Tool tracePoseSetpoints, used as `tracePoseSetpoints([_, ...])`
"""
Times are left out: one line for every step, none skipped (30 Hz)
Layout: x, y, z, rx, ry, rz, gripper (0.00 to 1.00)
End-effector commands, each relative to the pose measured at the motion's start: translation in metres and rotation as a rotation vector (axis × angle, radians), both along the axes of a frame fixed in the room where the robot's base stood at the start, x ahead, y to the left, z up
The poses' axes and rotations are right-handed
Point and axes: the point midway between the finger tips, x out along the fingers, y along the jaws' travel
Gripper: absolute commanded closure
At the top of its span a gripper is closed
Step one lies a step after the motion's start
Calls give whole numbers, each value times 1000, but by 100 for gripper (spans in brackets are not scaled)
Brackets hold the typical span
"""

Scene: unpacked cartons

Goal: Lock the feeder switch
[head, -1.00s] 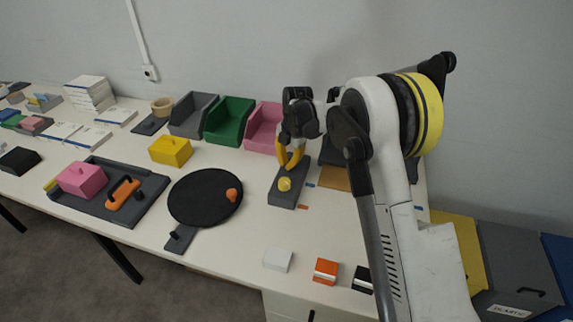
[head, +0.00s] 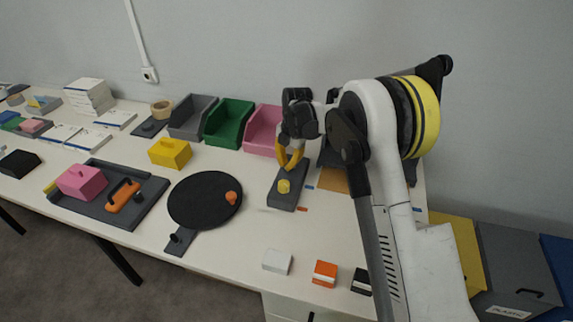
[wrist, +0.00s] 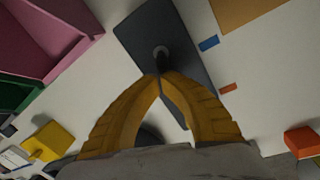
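My gripper (head: 289,168) points down over the rear part of the block, behind the yellow knob. In the wrist view its yellow fingertips (wrist: 159,75) come together beside the post. I cannot tell whether they touch it. The yellow knob is hidden in the wrist view.
Blue (head: 309,187) and orange (head: 302,209) markers lie right of the block. A pink bin (head: 262,132) and a green bin (head: 228,123) stand behind. A black disc (head: 204,200) lies left. White (head: 277,261) and orange (head: 325,273) blocks are near the front edge.

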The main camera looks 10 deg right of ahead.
Motion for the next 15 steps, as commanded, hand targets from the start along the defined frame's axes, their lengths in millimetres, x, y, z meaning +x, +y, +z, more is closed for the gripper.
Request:
tracePoseSetpoints([0,0,1,0,0,0,100])
tracePoseSetpoints([1,0,1,0,0,0,100])
tracePoseSetpoints([1,0,1,0,0,0,100])
tracePoseSetpoints([1,-1,1,0,0,0,100])
tracePoseSetpoints([1,-1,1,0,0,0,100])
tracePoseSetpoints([1,-1,2,0,0,0,100])
tracePoseSetpoints([2,-1,2,0,0,0,100])
tracePoseSetpoints([2,-1,2,0,0,0,100])
tracePoseSetpoints([2,-1,2,0,0,0,100])
tracePoseSetpoints([2,-1,2,0,0,0,100])
tracePoseSetpoints([2,-1,3,0,0,0,100])
tracePoseSetpoints([3,-1,3,0,0,0,100])
tracePoseSetpoints([3,-2,4,0,0,0,100])
tracePoseSetpoints([4,-2,4,0,0,0,100])
tracePoseSetpoints([4,-2,5,0,0,0,100])
